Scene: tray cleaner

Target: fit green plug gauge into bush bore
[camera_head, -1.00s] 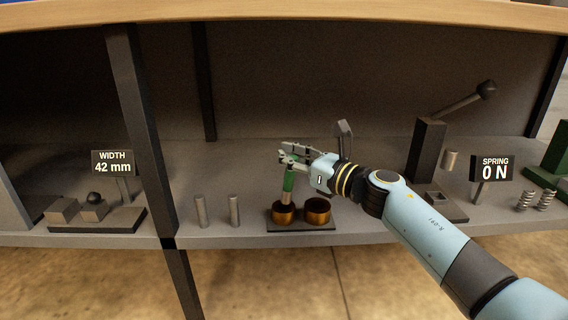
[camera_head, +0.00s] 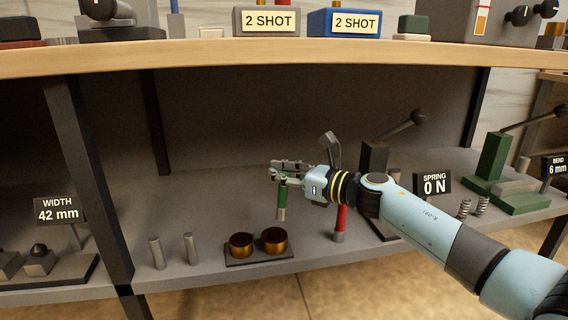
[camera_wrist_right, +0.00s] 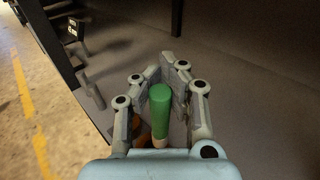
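The green plug gauge (camera_head: 282,198) hangs upright below my right gripper (camera_head: 277,172), its pale metal end down. In the right wrist view the green handle (camera_wrist_right: 160,112) stands between the fingers of the right gripper (camera_wrist_right: 163,82), which is shut on it. Two copper-coloured bushes, a left one (camera_head: 241,248) and a right one (camera_head: 274,243), stand on a dark plate (camera_head: 259,260). The gauge's lower end appears above and behind the right bush, apart from it. Part of a bush shows beside the handle in the wrist view. My left gripper is not in view.
A red plug gauge (camera_head: 340,222) stands right of the bushes, partly behind my right arm. Two grey pins (camera_head: 173,250) stand to the left. A lever press (camera_head: 374,158) and the spring sign (camera_head: 432,186) are at right. A wooden shelf (camera_head: 260,58) runs overhead.

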